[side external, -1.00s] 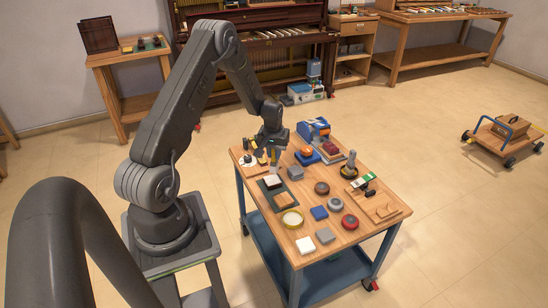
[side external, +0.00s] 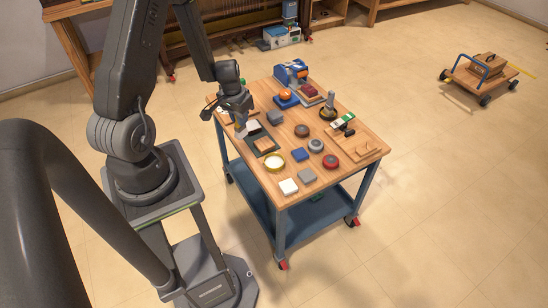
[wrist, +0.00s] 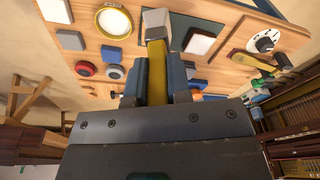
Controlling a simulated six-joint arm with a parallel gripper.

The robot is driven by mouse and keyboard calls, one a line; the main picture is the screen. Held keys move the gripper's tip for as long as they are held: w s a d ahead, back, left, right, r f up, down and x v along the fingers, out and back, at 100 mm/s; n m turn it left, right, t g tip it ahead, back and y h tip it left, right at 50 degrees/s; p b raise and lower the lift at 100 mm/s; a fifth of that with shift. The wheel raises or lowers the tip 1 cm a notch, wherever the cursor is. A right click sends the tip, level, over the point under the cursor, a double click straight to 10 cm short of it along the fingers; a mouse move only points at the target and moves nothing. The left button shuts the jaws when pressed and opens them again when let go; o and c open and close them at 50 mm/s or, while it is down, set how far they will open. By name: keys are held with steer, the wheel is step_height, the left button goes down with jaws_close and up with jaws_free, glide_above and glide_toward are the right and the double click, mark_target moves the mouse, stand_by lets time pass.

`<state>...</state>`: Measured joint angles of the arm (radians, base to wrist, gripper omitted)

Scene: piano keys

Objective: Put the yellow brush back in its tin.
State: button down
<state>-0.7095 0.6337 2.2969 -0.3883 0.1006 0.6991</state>
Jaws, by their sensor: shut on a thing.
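My gripper (side external: 238,112) is shut on the yellow brush (wrist: 157,75), above the left edge of the wooden table. In the wrist view the yellow handle lies between my two fingers (wrist: 157,82), with a pale blocky end (wrist: 155,22) beyond them. In the side view a pale piece (side external: 241,132) shows under my gripper. I cannot clearly pick out the brush's tin. A round item with a yellow rim (side external: 274,162) sits on the table; it also shows in the wrist view (wrist: 115,20), but I cannot tell if it is that tin.
The wooden tabletop (side external: 325,185) holds a dark mat (side external: 261,142) close to my gripper, a blue block (side external: 299,154), a red round item (side external: 330,161) and a blue machine (side external: 291,74). A white disc (wrist: 265,40) lies near the table edge. The front right corner is clear.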

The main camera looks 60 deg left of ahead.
steer(key=shift+w+d+f, duration=1.25)
steer(key=shift+w+f, duration=0.1)
steer(key=shift+f, duration=0.4)
steer(key=shift+w+d+f, duration=1.25)
steer(key=shift+w+f, duration=0.1)
steer(key=shift+f, duration=0.45)
steer(key=shift+w+d+f, duration=1.25)
steer(key=shift+w+f, duration=0.1)
steer(key=shift+f, duration=0.4)
steer(key=shift+f, duration=0.15)
steer(key=c, duration=1.1)
jaws_free()
